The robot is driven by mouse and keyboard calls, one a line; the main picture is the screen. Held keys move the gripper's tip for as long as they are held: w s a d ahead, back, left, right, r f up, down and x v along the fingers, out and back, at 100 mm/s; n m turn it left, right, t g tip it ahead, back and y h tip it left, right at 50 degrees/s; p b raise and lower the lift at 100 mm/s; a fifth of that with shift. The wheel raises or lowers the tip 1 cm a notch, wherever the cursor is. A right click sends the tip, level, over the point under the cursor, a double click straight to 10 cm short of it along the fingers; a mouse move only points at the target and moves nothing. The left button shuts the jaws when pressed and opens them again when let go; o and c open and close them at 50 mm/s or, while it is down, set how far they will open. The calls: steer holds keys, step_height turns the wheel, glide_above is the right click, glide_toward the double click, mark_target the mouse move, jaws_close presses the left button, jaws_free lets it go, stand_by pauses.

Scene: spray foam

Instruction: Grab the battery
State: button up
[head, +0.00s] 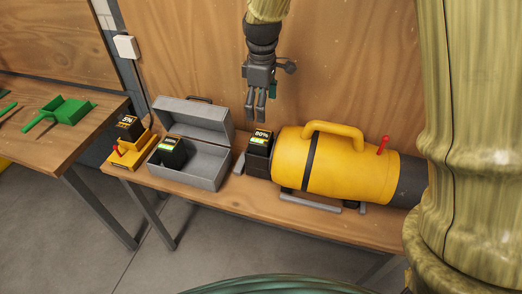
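Several black batteries with lit displays show in the head view. One reading 80% (259,152) stands at the left end of the yellow cylindrical machine (340,172). Another battery (170,153) stands in the open grey case (212,168). A third battery (129,127) sits on the yellow charger (130,153) at the left. My gripper (254,118) hangs fingers down above the 80% battery, apart from it. A narrow gap shows between its fingers, and nothing is held.
The wooden bench (330,222) carries the case, charger and machine against a plywood wall (350,60). The machine has a raised yellow handle (335,128) and a red lever (383,145).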

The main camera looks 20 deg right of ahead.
mark_target(261, 136)
steer(key=shift+w+a+f+b, duration=0.15)
steer(key=shift+f+b, duration=0.15)
steer(key=shift+f, duration=0.35)
steer(key=shift+w+a+f+b, duration=0.15)
steer(key=shift+f+b, duration=0.15)
steer(key=shift+f, duration=0.3)
steer(key=shift+s+d+f, duration=0.1)
steer(key=shift+s+f, duration=0.1)
steer(key=shift+f, duration=0.25)
step_height(261, 136, down, 4)
steer(key=shift+w+p, duration=0.1)
steer(key=shift+p, duration=0.65)
steer(key=shift+s+f+p, duration=0.15)
steer(key=shift+f+p, duration=0.25)
steer(key=shift+f, duration=0.1)
steer(key=shift+s+f+p, duration=0.15)
steer(key=shift+f+p, duration=0.2)
steer(key=shift+f, duration=0.15)
steer(key=shift+d+f+p, duration=0.1)
steer(key=shift+f+p, duration=0.55)
steer(key=shift+f, duration=1.2)
steer(key=c, duration=1.4)
steer(key=shift+o, duration=0.2)
steer(key=shift+r, duration=0.1)
